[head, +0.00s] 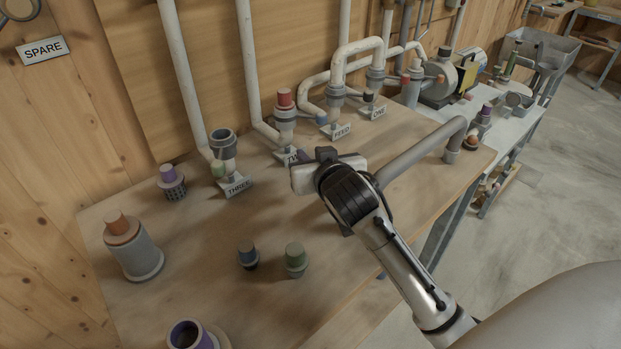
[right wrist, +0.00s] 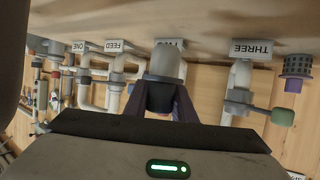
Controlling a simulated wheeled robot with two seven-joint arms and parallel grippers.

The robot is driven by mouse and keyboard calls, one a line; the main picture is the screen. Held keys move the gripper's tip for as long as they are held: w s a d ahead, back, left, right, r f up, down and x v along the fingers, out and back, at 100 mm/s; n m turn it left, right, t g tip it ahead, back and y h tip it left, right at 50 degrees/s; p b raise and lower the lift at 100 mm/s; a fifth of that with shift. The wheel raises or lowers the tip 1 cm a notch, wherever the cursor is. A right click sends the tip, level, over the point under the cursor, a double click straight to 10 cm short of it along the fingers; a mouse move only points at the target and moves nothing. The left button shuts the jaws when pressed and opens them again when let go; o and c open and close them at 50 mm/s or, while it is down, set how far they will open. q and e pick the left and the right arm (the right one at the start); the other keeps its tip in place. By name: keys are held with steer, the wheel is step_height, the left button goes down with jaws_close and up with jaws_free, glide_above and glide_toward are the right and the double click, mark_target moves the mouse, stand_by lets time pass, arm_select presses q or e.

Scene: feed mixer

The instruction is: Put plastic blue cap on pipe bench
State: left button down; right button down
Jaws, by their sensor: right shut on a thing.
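My right gripper (right wrist: 160,112) is over the wooden pipe bench (head: 215,285), in front of the pipe stub marked TWO. In the right wrist view its two dark purplish fingers are shut on a dark grey piece (right wrist: 160,97), mostly hidden; I cannot tell what it is. In the head view my wrist hides it. Another blue piece (head: 322,118) is by the FEED label. My left gripper is not in view.
Pipe stub TWO carries a red cap (head: 285,98). Stub THREE (head: 223,145) has an open top. An orange-topped grey fitting (head: 135,250) and a purple-topped piece (head: 171,183) stand at the left. A bent pipe (head: 420,150) lies right of my gripper.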

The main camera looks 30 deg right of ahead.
steer(key=shift+f, duration=2.95)
steer(key=shift+f+b, duration=0.15)
steer(key=shift+b, duration=0.15)
steer(key=c, duration=1.5)
jaws_free()
steer(key=v, duration=1.2)
